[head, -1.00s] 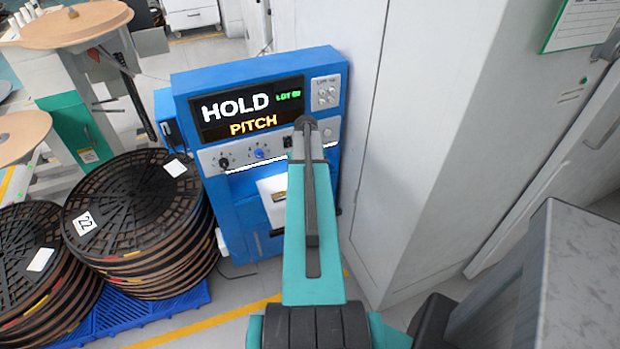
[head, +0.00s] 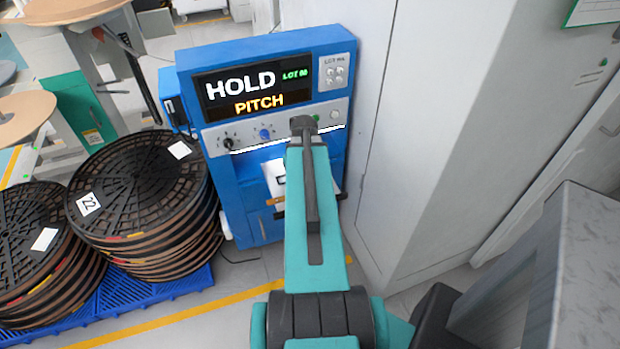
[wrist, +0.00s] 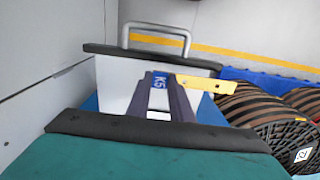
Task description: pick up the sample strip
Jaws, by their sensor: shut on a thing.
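The sample strip, a flat yellow strip with small holes (wrist: 207,84), sticks out to the right from the tips of my gripper (wrist: 162,82) in the wrist view. My gripper's dark fingers are shut on it, and they hide its left part. A blue mark reading K5 shows at the fingers. The strip is over a white tray surface with dark edge bars (wrist: 112,85); I cannot tell whether it touches it. In the head view the strip's end (head: 275,201) shows small and orange left of my arm, which hides my gripper.
The blue station (head: 190,85) shows HOLD and PITCH on its display (head: 252,92). A metal handle (wrist: 155,29) stands beyond the tray. A tall grey cabinet (head: 430,120) is close on the right. Stacked black reels (head: 140,185) stand on a blue pallet (head: 170,287) at the left.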

